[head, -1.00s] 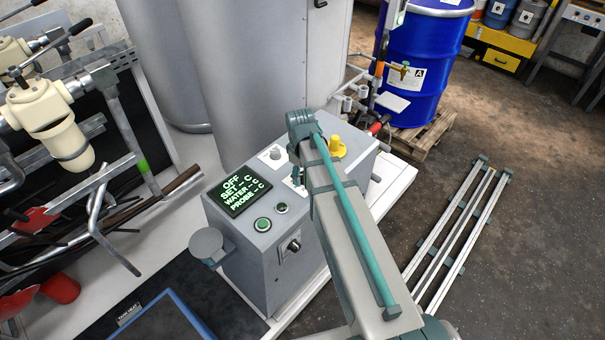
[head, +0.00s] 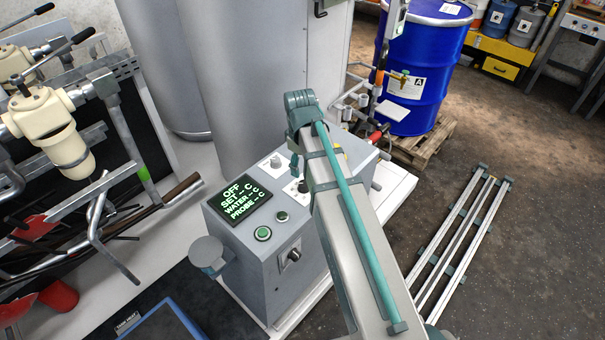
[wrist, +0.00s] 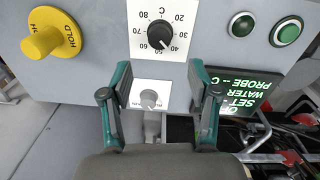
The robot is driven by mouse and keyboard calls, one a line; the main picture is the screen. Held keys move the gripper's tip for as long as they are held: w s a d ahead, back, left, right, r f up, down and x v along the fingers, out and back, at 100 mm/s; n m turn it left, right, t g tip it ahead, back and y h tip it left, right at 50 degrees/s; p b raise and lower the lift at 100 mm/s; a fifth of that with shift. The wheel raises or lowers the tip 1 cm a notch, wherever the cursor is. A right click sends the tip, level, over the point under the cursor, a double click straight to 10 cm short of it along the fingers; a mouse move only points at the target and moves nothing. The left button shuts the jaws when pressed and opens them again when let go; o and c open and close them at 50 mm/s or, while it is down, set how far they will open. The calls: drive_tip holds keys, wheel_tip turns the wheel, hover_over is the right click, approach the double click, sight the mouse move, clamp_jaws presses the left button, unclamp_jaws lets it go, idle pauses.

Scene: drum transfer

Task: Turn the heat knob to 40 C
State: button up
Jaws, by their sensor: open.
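The heat knob (wrist: 160,34) is a round black dial with a white mark on a white plate with a C scale. The wrist view shows it upside down. Its mark points down and right in that view, toward the 40 side; the exact reading is too small to tell. In the head view the knob (head: 303,186) is partly beside my arm. My gripper (wrist: 160,80) is open and empty, its fingers apart and short of the heat knob. The display (head: 245,203) reads OFF, with dashes for set, water and probe.
A small grey knob (wrist: 149,98) on its own plate shows between my fingers. A yellow HOLD button (wrist: 42,40) is at the left in the wrist view. A large grey tank (head: 255,70) stands behind the console.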

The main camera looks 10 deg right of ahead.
drive_tip(key=shift+r, duration=1.55)
drive_tip(key=shift+s+f, duration=0.1)
